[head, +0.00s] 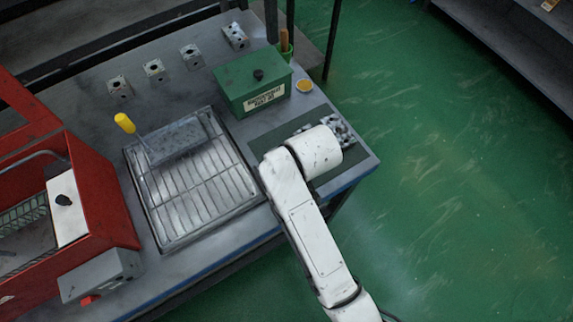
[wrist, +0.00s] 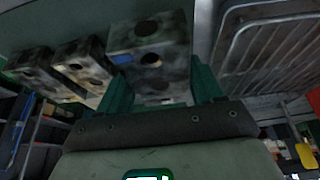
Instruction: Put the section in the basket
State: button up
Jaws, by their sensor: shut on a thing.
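In the wrist view, a grey metal valve section (wrist: 150,42) with dark round holes sits between the green fingers of my gripper (wrist: 160,82), which is shut on it. In the head view, my white arm hides most of the gripper at the bench's right end. Part of a group of metal sections (head: 340,128) shows beside the wrist there. In the wrist view, more sections (wrist: 80,65) stand left of the held one. A wire-mesh basket (head: 22,216) shows inside the red housing at the far left, partly cut off by the frame. My gripper is far from it.
A wire-rack tray (head: 195,190) with a yellow-handled tool (head: 126,123) lies mid-bench. A labelled green box (head: 252,82) stands behind. Several blocks (head: 154,70) line the back. The red housing (head: 100,185) rises at left. Green floor is clear at right.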

jog(key=shift+w+a+f, duration=0.15)
jog(key=shift+a+f, duration=0.05)
jog(key=shift+f+p, duration=0.35)
jog(key=shift+f, duration=1.25)
jog(key=shift+f, duration=0.2)
jog(key=o, duration=1.4)
jog(key=v, duration=1.2)
jog(key=shift+r, duration=0.1)
jog(key=shift+d, duration=0.1)
